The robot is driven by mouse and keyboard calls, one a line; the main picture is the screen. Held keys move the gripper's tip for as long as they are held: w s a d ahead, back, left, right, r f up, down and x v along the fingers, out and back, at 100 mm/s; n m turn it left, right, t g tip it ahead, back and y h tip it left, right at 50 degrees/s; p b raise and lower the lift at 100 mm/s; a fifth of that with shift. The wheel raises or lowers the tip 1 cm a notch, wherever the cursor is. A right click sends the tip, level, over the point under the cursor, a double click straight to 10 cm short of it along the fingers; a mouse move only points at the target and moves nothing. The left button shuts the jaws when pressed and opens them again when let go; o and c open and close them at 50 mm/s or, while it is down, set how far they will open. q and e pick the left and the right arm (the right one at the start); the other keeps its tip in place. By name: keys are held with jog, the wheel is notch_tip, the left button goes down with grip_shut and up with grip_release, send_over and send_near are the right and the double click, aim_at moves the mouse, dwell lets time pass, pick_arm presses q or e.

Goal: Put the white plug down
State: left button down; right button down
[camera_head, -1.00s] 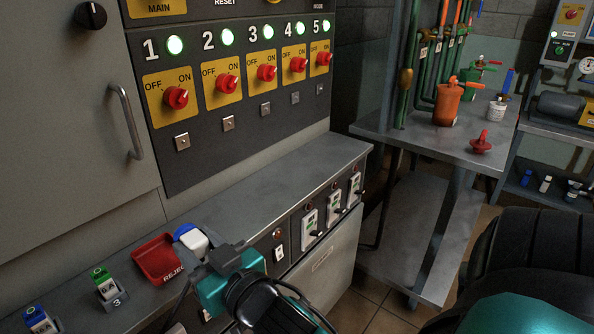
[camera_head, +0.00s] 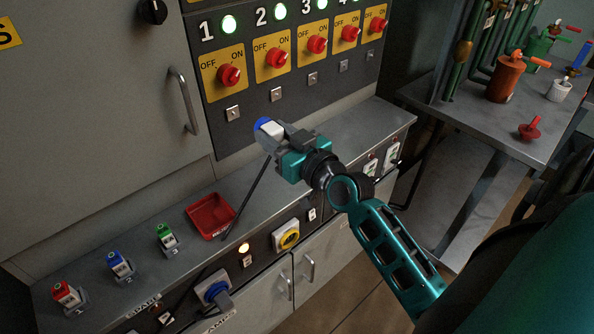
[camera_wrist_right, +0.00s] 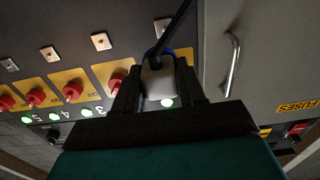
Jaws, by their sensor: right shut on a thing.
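The white plug (camera_head: 271,129) has a blue end and is held in my right gripper (camera_head: 277,138), in front of the switch panel and above the grey counter. A dark cable (camera_head: 247,199) runs from near the plug down toward the counter. In the right wrist view the white plug (camera_wrist_right: 158,82) sits between the two dark fingers of my right gripper (camera_wrist_right: 158,92), with the cable crossing its blue end. The fingers hide part of its sides. My left gripper is not in view.
A red tray (camera_head: 205,232) stands on the counter (camera_head: 190,200). Red (camera_head: 65,295), blue (camera_head: 120,265) and green (camera_head: 166,238) plugs stand in holders to its left. Red switches (camera_head: 278,58) line the panel behind.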

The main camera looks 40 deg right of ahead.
jog(key=b, duration=0.5)
send_over(280, 199)
notch_tip(280, 199, down, 12)
jog(key=shift+f, duration=0.1)
notch_tip(280, 199, down, 4)
jog(key=shift+b, duration=1.1)
jog(key=shift+f, duration=0.25)
jog(key=c, duration=1.1)
grip_release()
jog(key=shift+f, duration=0.15)
jog(key=o, duration=0.5)
jog(key=shift+c, duration=0.2)
